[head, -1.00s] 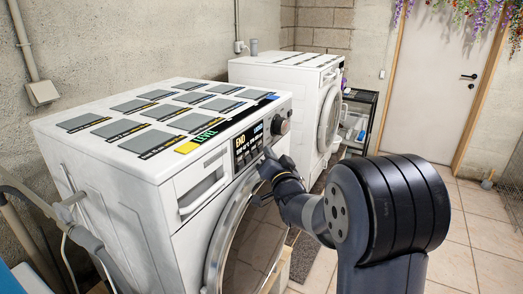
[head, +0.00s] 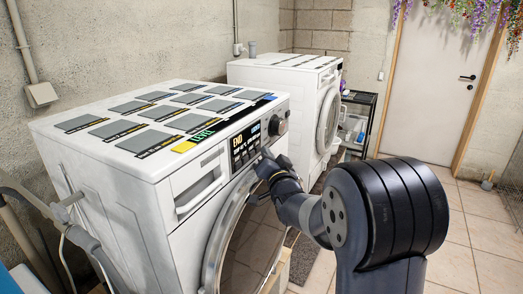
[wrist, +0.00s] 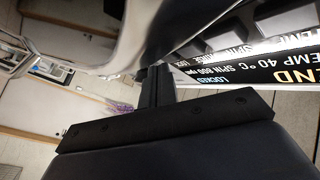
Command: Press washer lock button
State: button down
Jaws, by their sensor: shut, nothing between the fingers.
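The near white washer (head: 130,165) stands at left with its round glass door (head: 245,245) closed. Its black control panel (head: 247,142) has a lit display reading END, with small blue text beside it. In the wrist view the display (wrist: 270,72) shows END, TEMP, SPIN and LOCKED. Dark buttons (wrist: 228,35) run beside the printed labels there. My gripper (head: 265,154) is shut and empty, its tip at the lower right part of the panel. In the wrist view my fingertips (wrist: 156,75) are by the end of the label row. The lock button is hidden or cannot be told apart; contact is unclear.
A round dial (head: 278,125) sits right of the display. A second white machine (head: 300,85) stands behind, with a black shelf cart (head: 356,120) beside it. A hose (head: 60,225) runs at the washer's left. Tiled floor (head: 460,215) at right is clear towards the door (head: 430,80).

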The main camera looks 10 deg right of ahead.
jog(key=shift+a+r+b, duration=0.15)
jog(key=shift+r+b, duration=0.1)
jog(key=shift+b, duration=0.15)
dwell(0.5)
jog(key=shift+s+d+f, duration=0.1)
jog(key=shift+s+d, duration=0.15)
jog(key=shift+d, duration=0.05)
jog(key=shift+s+d+f+b, duration=0.1)
jog(key=shift+s+d+b, duration=0.1)
jog(key=shift+s+d, duration=0.6)
jog(key=shift+s+d+b, duration=0.2)
jog(key=shift+s+d, duration=0.3)
jog(key=shift+d, duration=0.55)
jog(key=shift+w, duration=0.1)
jog(key=p, duration=0.4)
jog(key=shift+w+a+r, duration=0.2)
jog(key=shift+a, duration=0.05)
jog(key=shift+p, duration=0.5)
jog(key=shift+s+d+f+b, duration=0.1)
jog(key=shift+s+d+b, duration=0.1)
jog(key=shift+s+d, duration=0.45)
jog(key=shift+s+d+f+b, duration=0.1)
jog(key=shift+s+d+b, duration=0.1)
jog(key=shift+s+d, duration=0.45)
jog(key=shift+s+d+f+b, duration=0.1)
jog(key=shift+s+d+b, duration=0.2)
jog(key=shift+d, duration=0.65)
